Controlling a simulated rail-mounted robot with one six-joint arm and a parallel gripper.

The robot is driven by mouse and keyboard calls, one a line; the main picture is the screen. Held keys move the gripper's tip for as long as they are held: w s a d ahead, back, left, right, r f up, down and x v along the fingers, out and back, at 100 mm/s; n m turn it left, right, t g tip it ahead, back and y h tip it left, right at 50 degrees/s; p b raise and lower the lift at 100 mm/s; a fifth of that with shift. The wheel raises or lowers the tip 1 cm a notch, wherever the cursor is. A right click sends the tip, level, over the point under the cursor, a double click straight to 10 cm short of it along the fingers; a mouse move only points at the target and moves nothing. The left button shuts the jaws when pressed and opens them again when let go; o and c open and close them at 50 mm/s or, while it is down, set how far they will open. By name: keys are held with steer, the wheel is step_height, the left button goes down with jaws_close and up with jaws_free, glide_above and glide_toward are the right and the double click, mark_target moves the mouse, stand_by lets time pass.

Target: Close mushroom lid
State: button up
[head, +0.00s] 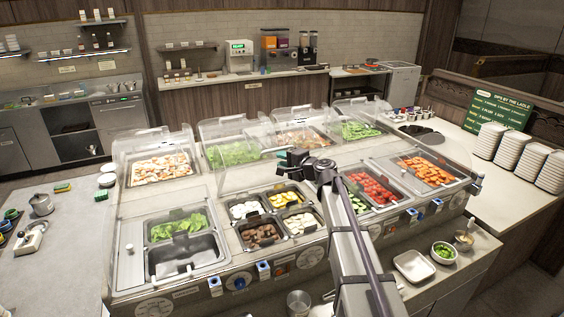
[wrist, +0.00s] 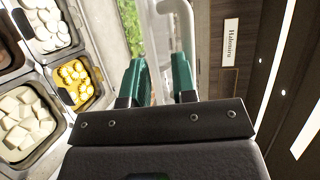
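My gripper (head: 286,160) is at the raised clear lid (head: 237,178) behind the middle front group of wells. In the wrist view its two green fingers (wrist: 158,78) are spread apart, with a gap between them. A pale, curved handle-like bar (wrist: 189,22) and a clear panel edge show just beyond and between the fingers; contact cannot be told. Below in the head view are wells of white rounded pieces (head: 246,210), yellow pieces (head: 287,199), brown pieces (head: 262,233) and white chunks (head: 302,222). I cannot tell for sure which holds mushroom.
A lettuce well (head: 178,228) and an empty metal well (head: 185,255) are at front left. Tomatoes (head: 374,188) and carrots (head: 427,170) are at right. More clear covers stand over the back row. Bowl stacks (head: 522,160) stand on the right counter.

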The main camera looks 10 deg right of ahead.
mark_target(280, 150)
steer(key=shift+o, duration=0.5)
steer(key=shift+t, duration=0.6)
steer(key=s+d+b, duration=0.1)
steer(key=s+d+f+b, duration=0.1)
steer(key=s, duration=0.1)
steer(key=shift+d, duration=0.3)
steer(key=s+d+r+n+t+y, duration=0.1)
steer(key=s+d+r+y, duration=0.1)
steer(key=s+d, duration=0.1)
steer(key=x, duration=1.1)
steer(key=shift+w+p, duration=0.25)
steer(key=shift+p, duration=0.15)
jaws_close()
